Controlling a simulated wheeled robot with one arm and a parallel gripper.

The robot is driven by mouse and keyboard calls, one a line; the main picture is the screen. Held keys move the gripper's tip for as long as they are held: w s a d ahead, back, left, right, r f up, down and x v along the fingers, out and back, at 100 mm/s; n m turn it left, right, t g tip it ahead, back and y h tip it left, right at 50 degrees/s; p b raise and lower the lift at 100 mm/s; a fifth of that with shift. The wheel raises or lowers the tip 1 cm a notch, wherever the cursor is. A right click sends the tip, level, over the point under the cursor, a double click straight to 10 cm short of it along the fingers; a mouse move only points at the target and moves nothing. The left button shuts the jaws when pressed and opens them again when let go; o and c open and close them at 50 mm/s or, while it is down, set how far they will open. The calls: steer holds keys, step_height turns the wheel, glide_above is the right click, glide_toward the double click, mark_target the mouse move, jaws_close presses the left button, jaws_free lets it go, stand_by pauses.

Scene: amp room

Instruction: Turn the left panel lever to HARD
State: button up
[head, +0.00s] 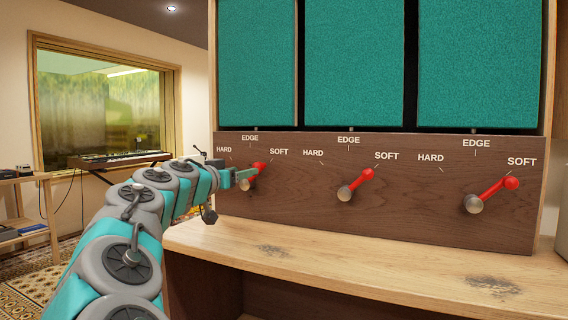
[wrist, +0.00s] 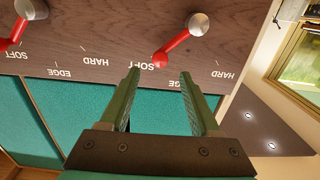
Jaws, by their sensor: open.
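The left panel lever is a red bar with a round red end and a metal hub on the brown wooden panel. In the head view the left lever (head: 259,168) points up and right towards SOFT, partly hidden by my gripper (head: 241,178). In the wrist view, turned upside down, the left lever (wrist: 176,45) has its red end beside the SOFT label. My gripper (wrist: 158,76) is open, with its two green fingers pointing at the panel. The red end appears in line with the gap, just past the fingertips; I cannot tell its depth between them.
The middle lever (head: 356,184) and right lever (head: 492,194) also point towards SOFT. Teal panels (head: 354,62) stand above the brown panel. A wooden ledge (head: 380,262) runs below it. A keyboard (head: 118,158) stands by the window at left.

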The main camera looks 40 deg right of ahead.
steer(key=shift+p+x, duration=0.4)
steer(key=shift+x, duration=3.75)
steer(key=shift+c, duration=0.2)
jaws_close()
